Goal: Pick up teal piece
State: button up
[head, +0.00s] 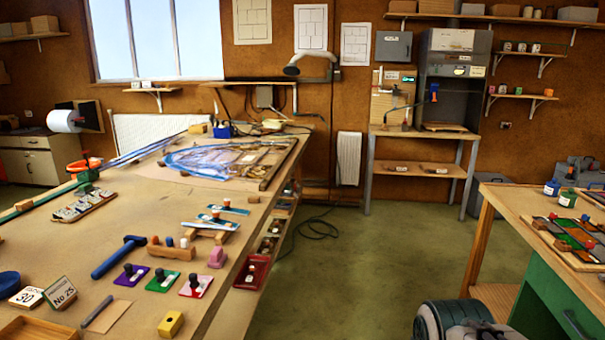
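Two flat teal-blue pieces with small knobs lie on the wooden bench near its right edge: one farther back (231,210) and one just in front of it (217,221). The nearer one lies by a small wooden rack. I cannot tell which of them is the teal piece. A purple piece (131,276), a green piece (162,283) and a red piece (197,288), each with a dark knob, lie nearer on the same bench.
The bench (120,215) also holds a blue hammer (118,258), a yellow block (171,324) and a leaded panel (235,158). A second table (487,190) stands at right.

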aim_at(227, 202)
jog(key=z, duration=0.3)
jog(key=i, duration=1.5)
jog(key=u, duration=0.75)
jog(key=i, duration=1.4)
jog(key=u, duration=0.85)
